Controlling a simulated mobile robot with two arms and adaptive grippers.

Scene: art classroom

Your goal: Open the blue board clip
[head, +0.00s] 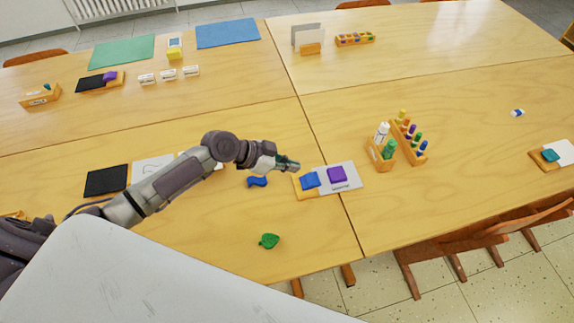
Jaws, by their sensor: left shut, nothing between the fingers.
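A blue piece (309,180), which looks like the blue board clip, sits at the left end of a grey board (352,182) with a wooden edge, on the near table. I cannot tell from here whether the clip is open or shut. A purple block (337,174) lies on the board to its right. My left gripper (294,165) is shut and empty, just behind and left of the blue piece, seemingly above the table. My right gripper is not in view.
A small blue object (257,182) lies left of the board, and a green leaf-shaped piece (268,241) lies nearer. Wooden holders with bottles (380,158) and colored pens (410,141) stand to the right. The front of the table around the leaf is clear.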

